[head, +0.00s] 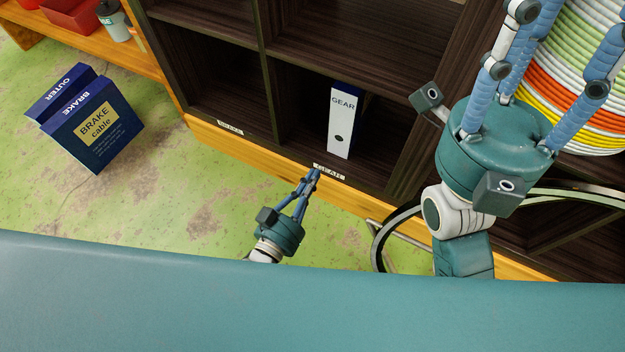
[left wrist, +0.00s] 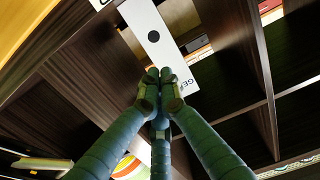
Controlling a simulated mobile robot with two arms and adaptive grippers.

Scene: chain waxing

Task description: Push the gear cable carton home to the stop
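The gear cable carton (head: 341,125), white-fronted with blue sides, the word GEAR and a dark round hole, stands upright in a dark shelf compartment. Its front face is a little behind the shelf's front edge, above a GEAR label (head: 329,172). My left gripper (head: 314,173) has its fingertips together, in front of and below the carton. In the left wrist view the shut fingertips (left wrist: 160,76) overlap the lettered end of the carton's white front (left wrist: 158,38); I cannot tell whether they touch. My right gripper (head: 560,40) is large at upper right, fingers spread, nothing seen between them.
Dark shelving (head: 220,105) with dividers surrounds the carton; its compartment has free room on both sides. A stack of coloured rings (head: 585,110) is behind my right gripper. A teal surface (head: 300,310) fills the foreground.

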